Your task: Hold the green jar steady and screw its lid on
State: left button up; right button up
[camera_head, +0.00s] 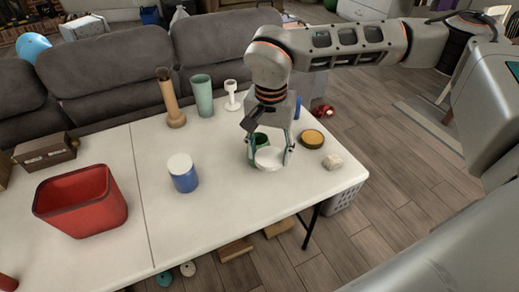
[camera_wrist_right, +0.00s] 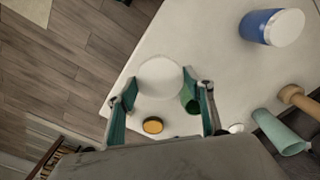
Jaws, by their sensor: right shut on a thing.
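The green jar (camera_head: 262,138) stands on the white table, partly hidden behind my right gripper. In the right wrist view the green jar (camera_wrist_right: 190,99) shows partly behind a finger. My right gripper (camera_head: 270,160) is shut on a white round lid (camera_head: 268,158), with a finger on either side of it. The lid (camera_wrist_right: 159,77) also shows between the fingertips in the wrist view, apart from the jar, on its near side in the head view. The lid's height above the table is hard to tell. My left gripper is not in view.
A blue jar with a white top (camera_head: 183,174) and a red bin (camera_head: 82,203) stand to the left. An orange-topped disc (camera_head: 313,138) and a pale block (camera_head: 333,162) lie to the right. A tan vase (camera_head: 171,100), green cup (camera_head: 203,97) and white stand (camera_head: 232,95) are behind.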

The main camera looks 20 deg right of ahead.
aim_at(262, 139)
jog(key=k+l, duration=0.1)
jog(key=l, duration=0.3)
jog(key=k+l, duration=0.15)
jog(key=l, duration=0.25)
jog(key=k+l, duration=0.1)
jog(key=l, duration=0.25)
jog(key=l+u, duration=0.05)
